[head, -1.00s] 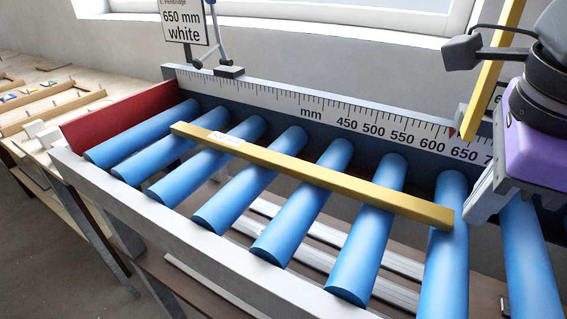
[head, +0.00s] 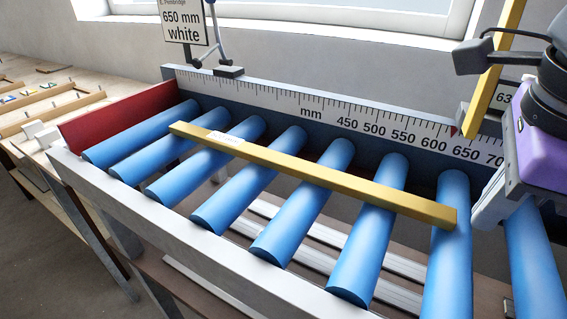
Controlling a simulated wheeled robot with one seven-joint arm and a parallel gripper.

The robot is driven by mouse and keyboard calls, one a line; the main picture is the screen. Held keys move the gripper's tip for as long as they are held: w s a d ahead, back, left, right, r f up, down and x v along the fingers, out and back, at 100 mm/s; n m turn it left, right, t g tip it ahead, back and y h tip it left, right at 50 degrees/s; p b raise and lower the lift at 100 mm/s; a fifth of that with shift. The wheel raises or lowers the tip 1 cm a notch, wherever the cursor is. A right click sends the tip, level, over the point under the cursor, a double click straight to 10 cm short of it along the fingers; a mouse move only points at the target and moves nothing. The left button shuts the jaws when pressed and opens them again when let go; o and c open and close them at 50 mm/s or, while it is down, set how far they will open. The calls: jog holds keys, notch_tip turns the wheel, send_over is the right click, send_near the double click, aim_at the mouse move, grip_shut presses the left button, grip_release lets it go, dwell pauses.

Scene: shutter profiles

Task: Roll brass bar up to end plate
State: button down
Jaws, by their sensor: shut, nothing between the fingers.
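The brass bar (head: 325,176) lies slantwise across several blue rollers, with a white label (head: 226,138) near its left end. Its left end is short of the red end plate (head: 125,120), with a clear gap over the first rollers between them. My gripper (head: 490,212) is at the right, just beyond the bar's right end, with its grey jaws low near the rollers. The jaws look shut and hold nothing. A small gap seems to lie between the jaws and the bar end; the fingertips are partly hidden.
A measuring scale (head: 420,140) runs along the back rail, with a yellow upright piece (head: 492,75) near its right part. A sign reading 650 mm white (head: 184,22) stands behind. The pale front rail (head: 170,225) borders the rollers. A wooden bench (head: 40,100) is at left.

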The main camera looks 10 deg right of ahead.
aim_at(370, 190)
jog(key=shift+f+b, duration=0.5)
jog(key=shift+w+a+b, duration=0.4)
jog(key=shift+w+a, duration=0.2)
jog(key=shift+a, duration=0.2)
dwell(1.2)
jog(key=shift+w+a+b, duration=0.2)
jog(key=shift+w+a, duration=0.25)
jog(key=shift+a, duration=0.2)
jog(key=shift+w+a+b, duration=0.2)
jog(key=shift+w+a, duration=0.25)
jog(key=shift+a, duration=0.15)
jog(key=shift+w+a+b, duration=0.2)
jog(key=shift+w+a, duration=0.7)
jog(key=shift+a, duration=0.3)
jog(key=shift+w+a+b, duration=0.2)
jog(key=shift+w+a, duration=0.65)
jog(key=shift+a, duration=0.3)
jog(key=shift+w+a, duration=0.6)
jog(key=shift+a, duration=0.2)
jog(key=shift+w+a, duration=0.55)
jog(key=shift+a, duration=0.25)
jog(key=shift+s+d, duration=0.1)
jog(key=shift+s+d, duration=0.3)
jog(key=shift+d, duration=0.2)
jog(key=shift+r, duration=0.1)
